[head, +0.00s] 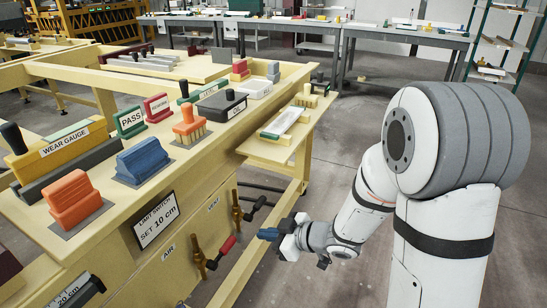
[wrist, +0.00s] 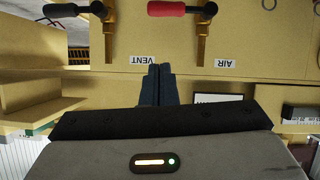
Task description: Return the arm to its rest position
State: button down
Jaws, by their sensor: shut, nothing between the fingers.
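My gripper (head: 268,234) is at the end of my white and grey arm, in the head view's lower middle. It is off the front of the yellow bench (head: 165,227), near the valve handles. In the wrist view its dark blue fingers (wrist: 158,84) are together with nothing between them. Behind them are the bench front, a VENT label (wrist: 142,59) and an AIR label (wrist: 225,63).
A red valve handle (head: 227,246) and a black valve handle (head: 259,203) stick out from the bench front. Blocks, brushes and a wear gauge (head: 65,146) stand on top. Open grey floor (head: 340,110) lies to the right of the bench.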

jog(key=w+d+r+m+t+h+p, duration=0.1)
jog(key=d+r+m+t+h+p, duration=0.2)
jog(key=d+r+m+h+p, duration=1.2)
jog(key=s+d+r+g+y+p, duration=0.1)
jog(key=s+d+r+g+p, duration=0.1)
jog(key=s+r, duration=0.6)
jog(key=s+d+r+g+y+p, duration=0.2)
jog(key=s+r+g+p, duration=0.2)
jog(key=s+r, duration=0.4)
jog(key=shift+s+d+n, duration=0.3)
jog(key=shift+s+n, duration=0.1)
jog(key=shift+s, duration=0.15)
